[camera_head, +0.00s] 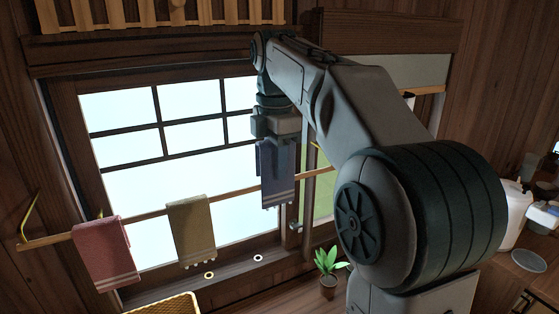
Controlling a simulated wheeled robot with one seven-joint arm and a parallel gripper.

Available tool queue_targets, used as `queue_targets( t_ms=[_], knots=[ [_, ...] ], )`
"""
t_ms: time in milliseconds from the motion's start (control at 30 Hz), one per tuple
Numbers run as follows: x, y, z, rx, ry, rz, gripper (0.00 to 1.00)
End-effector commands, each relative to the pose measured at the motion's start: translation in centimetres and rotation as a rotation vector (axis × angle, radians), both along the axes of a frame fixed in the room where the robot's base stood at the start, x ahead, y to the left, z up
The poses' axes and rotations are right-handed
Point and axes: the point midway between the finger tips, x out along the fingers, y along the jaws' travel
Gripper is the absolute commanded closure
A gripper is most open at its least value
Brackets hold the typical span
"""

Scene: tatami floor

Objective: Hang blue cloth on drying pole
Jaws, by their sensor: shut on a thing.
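The blue cloth (278,180) hangs down from my gripper (275,136), with light stripes near its lower edge. My gripper is shut on its upper part, pointing down. The cloth is in line with the wooden drying pole (150,213) in this view and covers a stretch of it; I cannot tell if it touches or lies over the pole. The pole runs across the window, rising to the right. A red cloth (104,252) and an olive cloth (190,230) hang on the pole to the left.
A yellow bracket (30,215) stands at the pole's left end. A potted plant (328,268) is on the surface below, right of the cloth. A woven basket (165,305) is at the bottom. Bare pole shows between the olive and blue cloths.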

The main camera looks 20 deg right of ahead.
Motion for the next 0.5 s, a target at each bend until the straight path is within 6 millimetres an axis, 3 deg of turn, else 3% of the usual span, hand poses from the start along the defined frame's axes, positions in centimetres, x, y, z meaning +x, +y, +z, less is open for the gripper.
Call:
queue_targets(
  t_ms=[33, 500],
  knots=[
    [-0.1, 0.0, -1.0, 0.0, 0.001, 0.0, 0.95],
    [-0.1, 0.0, -4.8, -0.001, 0.001, 0.0, 0.95]
  ],
)
